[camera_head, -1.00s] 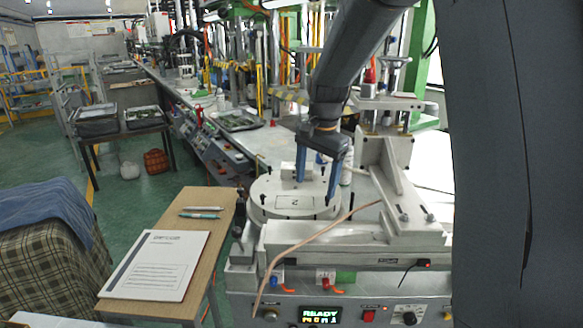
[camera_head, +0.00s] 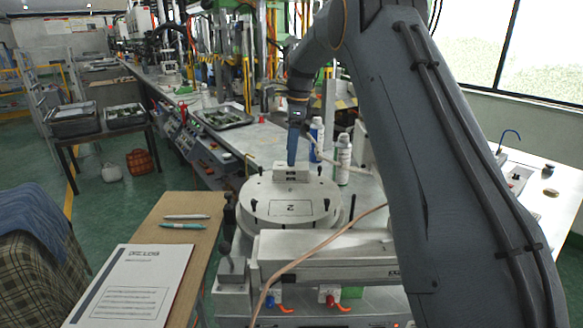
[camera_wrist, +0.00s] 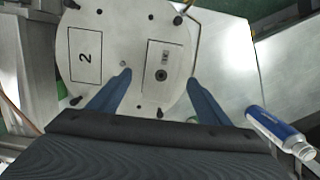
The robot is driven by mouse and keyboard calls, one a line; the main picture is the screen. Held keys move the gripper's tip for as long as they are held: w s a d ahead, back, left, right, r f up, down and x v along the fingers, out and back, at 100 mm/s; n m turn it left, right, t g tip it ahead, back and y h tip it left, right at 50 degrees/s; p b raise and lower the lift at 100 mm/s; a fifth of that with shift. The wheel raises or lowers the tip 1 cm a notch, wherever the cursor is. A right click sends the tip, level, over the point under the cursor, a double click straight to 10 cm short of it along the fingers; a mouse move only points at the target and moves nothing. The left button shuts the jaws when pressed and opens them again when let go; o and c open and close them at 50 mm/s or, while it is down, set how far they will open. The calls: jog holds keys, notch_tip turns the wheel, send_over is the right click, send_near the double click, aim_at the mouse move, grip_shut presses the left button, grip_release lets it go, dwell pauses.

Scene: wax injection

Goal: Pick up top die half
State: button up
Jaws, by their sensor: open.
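The top die half is a round pale grey plate (camera_head: 270,213) with a framed "2", dark pins around its rim and a small raised block (camera_head: 292,172) on top. It lies flat on the machine. In the wrist view the plate (camera_wrist: 111,25) fills the upper middle, with the block (camera_wrist: 160,92) between my finger lines. Contact with the block cannot be told.
A blue-labelled bottle (camera_head: 316,138) and a white spray can (camera_head: 342,160) stand close behind the plate on the right. A copper hose (camera_head: 325,242) crosses the machine in front. A wooden side table (camera_head: 165,222) with pens and papers stands left.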

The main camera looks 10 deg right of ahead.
aim_at(291, 168)
notch_tip(291, 168, down, 3)
jog(key=shift+d+f+p, duration=0.1)
jog(key=shift+f+p, duration=0.1)
jog(key=shift+p, duration=0.7)
jog(key=shift+w+f, duration=0.15)
jog(key=shift+f, duration=0.55)
jog(key=shift+f, duration=0.2)
jog(key=c, duration=1.3)
jog(key=shift+r, duration=0.1)
jog(key=shift+c, duration=0.2)
